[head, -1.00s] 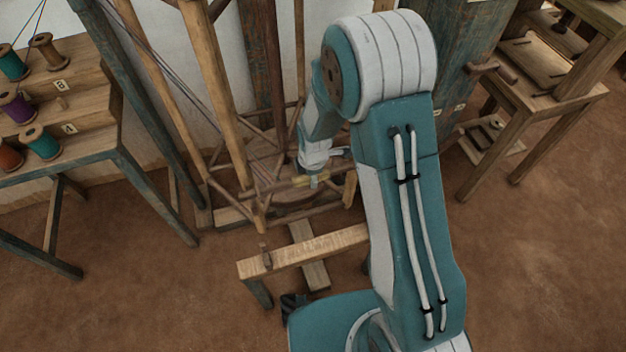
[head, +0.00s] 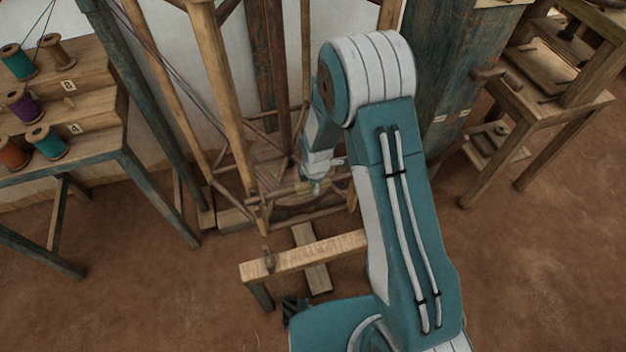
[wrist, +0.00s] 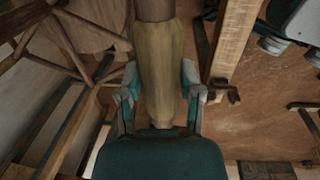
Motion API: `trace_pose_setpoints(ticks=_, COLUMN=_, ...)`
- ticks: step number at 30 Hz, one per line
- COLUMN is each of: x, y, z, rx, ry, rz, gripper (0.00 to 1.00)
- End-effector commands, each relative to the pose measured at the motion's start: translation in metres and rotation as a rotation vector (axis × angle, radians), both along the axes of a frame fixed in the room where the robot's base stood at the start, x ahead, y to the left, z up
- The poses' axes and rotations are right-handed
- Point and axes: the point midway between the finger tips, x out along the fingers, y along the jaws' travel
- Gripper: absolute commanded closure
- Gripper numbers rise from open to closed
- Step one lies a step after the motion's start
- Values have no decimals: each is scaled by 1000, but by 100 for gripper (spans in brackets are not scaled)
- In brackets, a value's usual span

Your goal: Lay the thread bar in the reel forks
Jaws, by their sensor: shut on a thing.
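The thread bar (wrist: 158,60) is a pale yellowish wooden bar with a darker brown far end. It passes between the two teal-and-grey fingers of my gripper (wrist: 160,92), which is shut on it. In the head view my gripper (head: 317,187) hangs low among the wooden struts at the foot of the loom, and only a small yellowish patch of the bar shows beside it. The reel (wrist: 80,62), with thin crossing wooden struts, seems to be at the left in the wrist view, beside the bar. I cannot make out the reel forks clearly.
A wooden beam (head: 310,254) stands in front of the gripper. Tall loom posts (head: 222,95) rise to its left. A spool stand (head: 70,120) is at the left, and a wooden table (head: 545,105) at the right.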

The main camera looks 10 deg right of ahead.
Motion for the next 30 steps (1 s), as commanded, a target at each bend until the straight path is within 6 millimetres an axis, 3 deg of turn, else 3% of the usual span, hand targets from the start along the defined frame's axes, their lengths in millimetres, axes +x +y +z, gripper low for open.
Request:
trace_pose_setpoints(ticks=14, x=0, y=0, z=-7, rx=0, ry=-1, rz=0, gripper=100)
trace_pose_setpoints(ticks=15, x=0, y=0, z=-7, rx=0, ry=-1, rz=0, gripper=49)
trace_pose_setpoints(ticks=18, x=0, y=0, z=-7, rx=0, ry=0, rz=0, gripper=13)
trace_pose_setpoints(ticks=30, x=0, y=0, z=-6, rx=0, ry=0, rz=0, gripper=13)
